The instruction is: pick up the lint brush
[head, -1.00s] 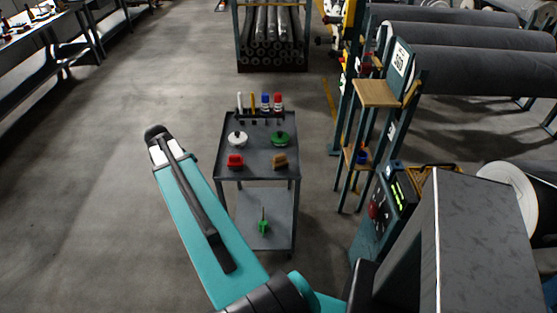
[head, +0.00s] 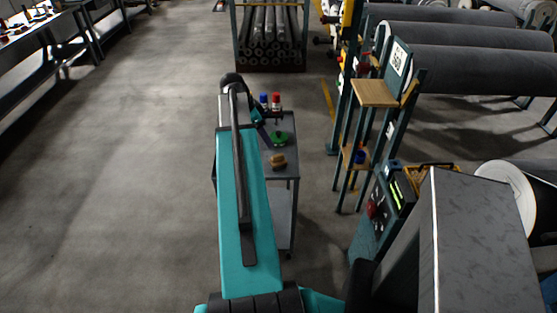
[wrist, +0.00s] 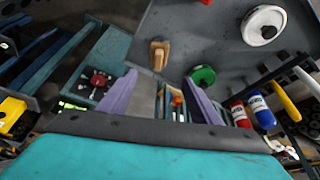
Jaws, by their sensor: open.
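A small tan-brown block, which looks like the lint brush (head: 278,160), lies on the top shelf of the grey cart (head: 287,180) near its front right. In the wrist view the brush (wrist: 158,54) shows above and between the fingers, near the edge of the shelf. My gripper (head: 266,141) is over the cart top, partly hidden by my arm in the head view. In the wrist view my gripper (wrist: 160,88) has its two purple fingers spread apart with nothing held. The brush is apart from the fingers.
A green round item (head: 279,138) sits just behind the brush, with red (head: 276,101) and blue bottles (head: 264,101) at the back. A white disc (wrist: 264,25) shows in the wrist view. A machine stand with a wooden shelf (head: 375,93) stands right of the cart.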

